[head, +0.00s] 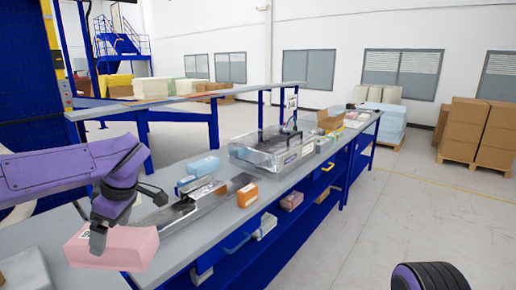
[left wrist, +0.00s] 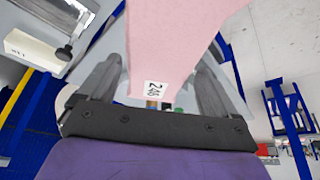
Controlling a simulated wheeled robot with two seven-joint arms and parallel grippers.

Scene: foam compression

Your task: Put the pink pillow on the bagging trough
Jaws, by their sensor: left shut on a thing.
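The pink pillow (head: 133,247) is a pale pink block at the lower left of the head view, in front of the near end of the workbench. My left gripper (head: 98,240) is shut on it from above. In the left wrist view the pink pillow (left wrist: 180,30) fills the space between the two grey fingers and shows a white number label. The bagging trough (head: 192,207) appears to be the long metallic tray on the bench, just right of and beyond the pillow. The gap between pillow and bench is hard to judge. My right gripper is out of view.
A raised shelf (head: 200,97) runs behind. Open floor (head: 400,220) lies to the right.

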